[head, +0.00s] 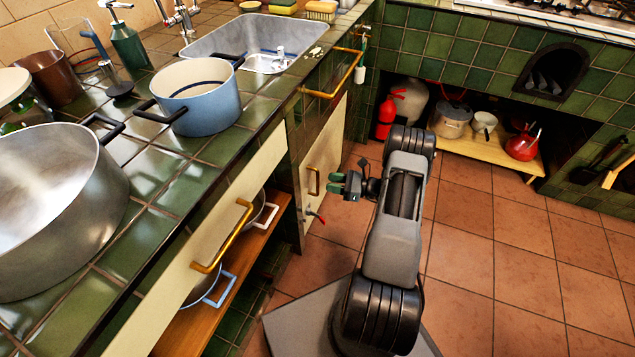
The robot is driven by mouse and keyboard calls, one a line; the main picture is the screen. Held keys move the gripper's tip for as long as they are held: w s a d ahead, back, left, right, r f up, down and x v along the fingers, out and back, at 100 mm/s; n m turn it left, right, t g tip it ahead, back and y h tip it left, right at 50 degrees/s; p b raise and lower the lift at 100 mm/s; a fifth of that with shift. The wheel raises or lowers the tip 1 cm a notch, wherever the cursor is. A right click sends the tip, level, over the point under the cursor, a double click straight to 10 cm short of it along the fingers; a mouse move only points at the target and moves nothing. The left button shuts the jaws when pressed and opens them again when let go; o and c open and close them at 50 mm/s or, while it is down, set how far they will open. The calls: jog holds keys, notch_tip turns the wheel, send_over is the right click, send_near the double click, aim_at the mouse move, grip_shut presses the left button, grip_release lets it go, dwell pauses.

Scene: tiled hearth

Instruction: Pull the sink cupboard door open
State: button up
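The sink cupboard door (328,150) is a cream panel in the green-tiled counter front, under the sink (235,42). It looks shut, flush with the front. An upright brass handle (313,182) sits on its lower left part. My gripper (337,183) is to the right of the handle, pointing left toward the door, with a small gap between them. Its green-tipped fingers look apart, with nothing between them. The handle is in plain view and not covered.
A brass rail (345,78) juts from the counter edge above the door. A drawer (215,235) with a brass handle is nearer, over an open shelf (235,270) with pots. A small red-handled tap (316,215) is low by the door. The tiled floor (500,260) is clear at right.

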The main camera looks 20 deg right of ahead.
aim_at(318, 193)
jog(key=shift+b+x, duration=0.45)
jog(key=shift+x, duration=2.35)
grip_shut()
